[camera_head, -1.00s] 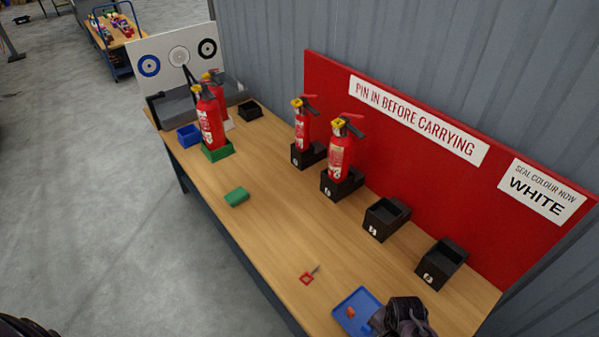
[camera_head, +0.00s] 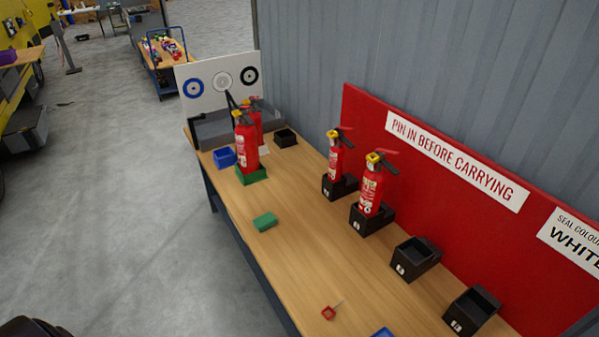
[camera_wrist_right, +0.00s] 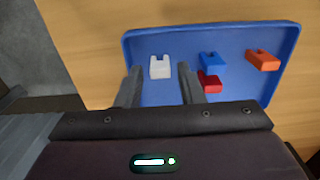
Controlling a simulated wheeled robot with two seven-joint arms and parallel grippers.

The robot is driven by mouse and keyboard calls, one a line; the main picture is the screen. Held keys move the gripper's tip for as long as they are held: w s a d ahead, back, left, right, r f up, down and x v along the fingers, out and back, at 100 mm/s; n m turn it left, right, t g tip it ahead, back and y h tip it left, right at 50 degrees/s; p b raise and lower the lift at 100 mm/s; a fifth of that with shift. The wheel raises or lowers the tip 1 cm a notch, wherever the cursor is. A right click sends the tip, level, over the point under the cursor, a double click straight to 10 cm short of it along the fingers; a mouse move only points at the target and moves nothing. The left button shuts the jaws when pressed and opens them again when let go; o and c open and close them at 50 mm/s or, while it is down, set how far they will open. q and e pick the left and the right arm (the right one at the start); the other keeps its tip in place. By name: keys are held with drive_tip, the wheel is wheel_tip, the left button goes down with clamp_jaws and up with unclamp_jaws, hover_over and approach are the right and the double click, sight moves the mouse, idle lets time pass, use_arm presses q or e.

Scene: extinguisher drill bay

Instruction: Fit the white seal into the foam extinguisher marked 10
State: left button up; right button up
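The white seal (camera_wrist_right: 160,68) lies in the blue tray (camera_wrist_right: 225,33) in the right wrist view. My right gripper (camera_wrist_right: 160,85) is open, its fingers pointing at the tray on either side of the white seal with gaps visible. Whether the fingers are down at seal height I cannot tell. In the head view, red extinguishers stand on the bench: one on a green base (camera_head: 245,148), one partly hidden behind it (camera_head: 256,118), and two in black holders (camera_head: 336,160) (camera_head: 371,192). No mark 10 is readable. My left gripper is not in view.
The tray also holds blue (camera_wrist_right: 212,62), red (camera_wrist_right: 209,81) and orange (camera_wrist_right: 263,60) seals. A red-ringed pin (camera_head: 328,312) and a green block (camera_head: 265,222) lie on the bench. Two empty black holders (camera_head: 416,258) (camera_head: 471,310) stand near the red board (camera_head: 365,118).

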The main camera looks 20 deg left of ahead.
clamp_jaws()
drive_tip(key=shift+r+p, duration=0.8)
drive_tip(key=shift+r, duration=0.7)
